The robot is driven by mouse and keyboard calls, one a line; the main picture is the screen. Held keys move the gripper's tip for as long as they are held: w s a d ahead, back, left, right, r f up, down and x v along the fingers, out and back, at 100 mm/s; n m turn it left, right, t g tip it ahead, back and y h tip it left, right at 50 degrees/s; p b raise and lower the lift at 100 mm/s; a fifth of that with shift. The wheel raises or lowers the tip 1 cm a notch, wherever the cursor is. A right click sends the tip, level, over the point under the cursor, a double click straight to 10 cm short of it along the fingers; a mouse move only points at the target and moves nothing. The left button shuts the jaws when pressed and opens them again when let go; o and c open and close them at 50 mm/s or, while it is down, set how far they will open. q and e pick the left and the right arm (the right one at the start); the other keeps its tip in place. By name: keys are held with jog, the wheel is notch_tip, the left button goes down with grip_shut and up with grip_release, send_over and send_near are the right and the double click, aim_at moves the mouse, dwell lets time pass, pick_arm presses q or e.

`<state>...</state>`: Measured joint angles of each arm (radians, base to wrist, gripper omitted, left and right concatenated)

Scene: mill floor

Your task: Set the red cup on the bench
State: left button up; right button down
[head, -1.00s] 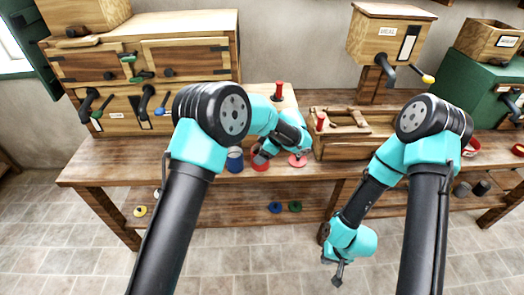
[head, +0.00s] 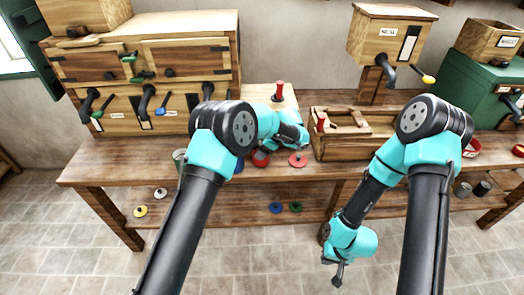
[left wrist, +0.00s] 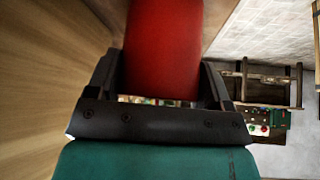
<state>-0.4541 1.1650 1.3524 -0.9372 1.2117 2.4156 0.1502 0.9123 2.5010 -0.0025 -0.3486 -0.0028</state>
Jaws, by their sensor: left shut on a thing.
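The red cup (head: 261,158) is at the front part of the bench (head: 110,170), partly hidden by my left gripper (head: 267,149). In the left wrist view the red cup (left wrist: 164,45) stands between the two dark fingers of my left gripper (left wrist: 162,85), which is shut on it. I cannot tell whether the cup's base touches the bench. My right gripper (head: 339,272) hangs low in front of the bench, away from the cup; its fingers are too small to read.
A red disc (head: 298,160) lies just right of the cup. A blue cup (head: 239,166) is mostly behind my left arm. A wooden tray (head: 345,142) stands to the right and drawers (head: 190,60) at the back left. Coloured discs lie on the lower shelf.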

pick_arm(q)
jog(key=shift+f, duration=0.5)
jog(key=shift+f, duration=0.15)
jog(key=o, duration=1.3)
jog(key=v, duration=1.2)
